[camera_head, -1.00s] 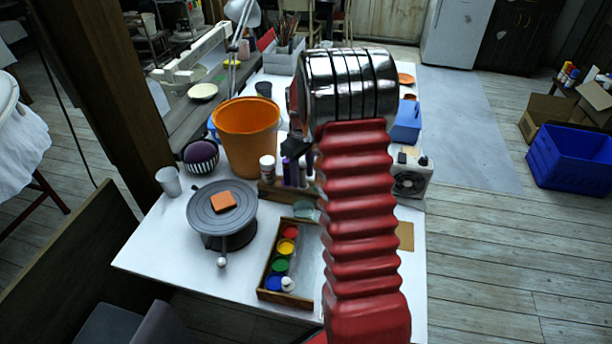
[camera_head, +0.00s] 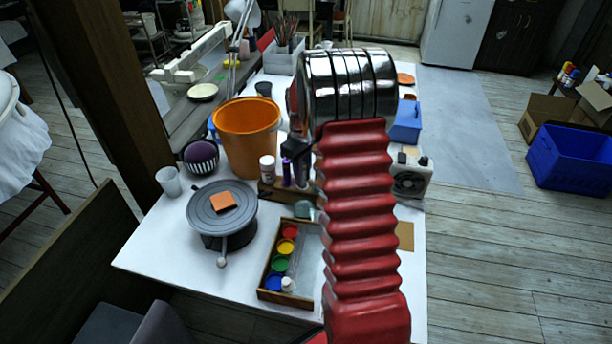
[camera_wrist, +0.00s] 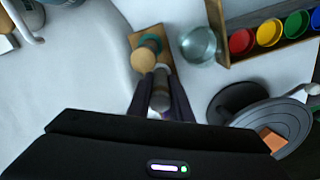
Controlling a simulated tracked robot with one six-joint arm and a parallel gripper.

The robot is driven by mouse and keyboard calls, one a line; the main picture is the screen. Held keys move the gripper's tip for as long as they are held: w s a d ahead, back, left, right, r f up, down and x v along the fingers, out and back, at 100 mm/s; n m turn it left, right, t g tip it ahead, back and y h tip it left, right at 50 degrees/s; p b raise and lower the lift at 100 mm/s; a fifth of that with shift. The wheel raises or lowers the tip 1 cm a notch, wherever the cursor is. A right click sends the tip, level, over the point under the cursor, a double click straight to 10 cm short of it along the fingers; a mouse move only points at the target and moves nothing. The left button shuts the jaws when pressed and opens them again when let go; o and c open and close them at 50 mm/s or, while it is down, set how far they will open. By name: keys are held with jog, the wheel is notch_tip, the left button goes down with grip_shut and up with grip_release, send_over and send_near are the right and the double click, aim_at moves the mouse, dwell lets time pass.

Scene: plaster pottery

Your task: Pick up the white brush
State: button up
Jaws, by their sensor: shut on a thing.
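My gripper (camera_wrist: 160,112) shows at the bottom middle of the wrist view, its two dark fingers shut on a pale, round-topped upright thing, which looks like the white brush (camera_wrist: 160,92). A tan round top (camera_wrist: 145,58) stands just beyond it, over a small wooden holder (camera_wrist: 165,42). The fingers and the gripper body hide the lower part of the held thing. The brush cannot be made out there.
A wooden paint tray (camera_head: 262,284) with several colour pots lies in front of the holder. A grey turntable (camera_head: 205,222) with an orange block (camera_head: 223,202) stands at left. An orange bucket (camera_head: 250,150) stands close behind. A glass jar (camera_wrist: 198,45) is beside the holder.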

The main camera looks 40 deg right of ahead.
grip_shut()
jog(key=shift+r, duration=0.1)
notch_tip(320, 180, up, 10)
jog(key=shift+f, duration=0.1)
dwell(0.4)
dwell(0.4)
